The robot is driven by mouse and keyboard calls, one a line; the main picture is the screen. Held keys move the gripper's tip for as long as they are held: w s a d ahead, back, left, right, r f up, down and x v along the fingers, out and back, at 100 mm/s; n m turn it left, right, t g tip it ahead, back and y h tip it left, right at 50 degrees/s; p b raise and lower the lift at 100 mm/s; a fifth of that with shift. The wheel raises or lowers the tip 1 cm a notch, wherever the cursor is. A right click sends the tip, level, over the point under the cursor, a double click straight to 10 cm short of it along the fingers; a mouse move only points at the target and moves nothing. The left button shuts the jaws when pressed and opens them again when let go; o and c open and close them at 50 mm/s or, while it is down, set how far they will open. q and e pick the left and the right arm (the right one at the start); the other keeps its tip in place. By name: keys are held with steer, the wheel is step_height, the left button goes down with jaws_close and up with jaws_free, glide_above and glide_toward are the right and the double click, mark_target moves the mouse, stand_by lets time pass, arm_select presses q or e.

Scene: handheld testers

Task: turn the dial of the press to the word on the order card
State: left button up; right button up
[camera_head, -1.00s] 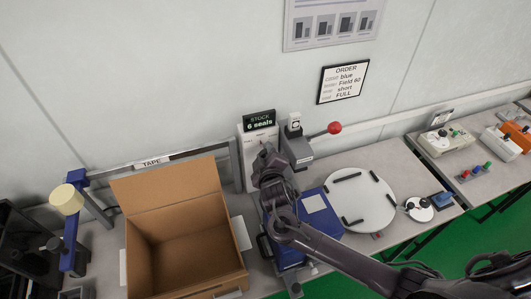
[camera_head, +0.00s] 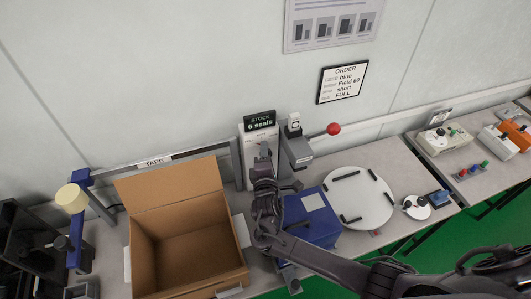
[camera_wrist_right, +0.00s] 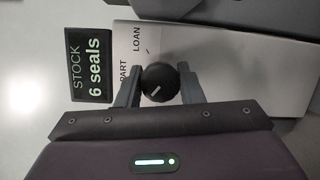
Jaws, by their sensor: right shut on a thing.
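My right gripper (camera_head: 263,158) is at the front of the white-faced unit (camera_head: 247,158) under the STOCK sign. In the right wrist view its two fingers (camera_wrist_right: 159,83) stand on either side of a round black dial (camera_wrist_right: 158,84), shut on it. The dial has a short white line, slanted in the picture. The words PART (camera_wrist_right: 124,73) and LOAN (camera_wrist_right: 137,40) are printed beside it; which word the line points to is unclear, and other words are not visible. My left gripper is not in view.
A grey device with a red-ball lever (camera_head: 333,129) stands just right of the unit. An open cardboard box (camera_head: 165,190) is to the left, a blue case (camera_head: 318,228) in front right, a white round plate (camera_head: 375,205) beyond it. The STOCK sign (camera_head: 260,119) reads 6 seals.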

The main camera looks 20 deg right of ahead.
steer(key=shift+s+f+n, duration=0.1)
steer(key=shift+f+n, duration=0.2)
steer(key=shift+n, duration=0.2)
steer(key=o, duration=0.9)
steer(key=shift+o, duration=0.2)
steer(key=shift+r, duration=0.1)
steer(key=shift+r, duration=0.1)
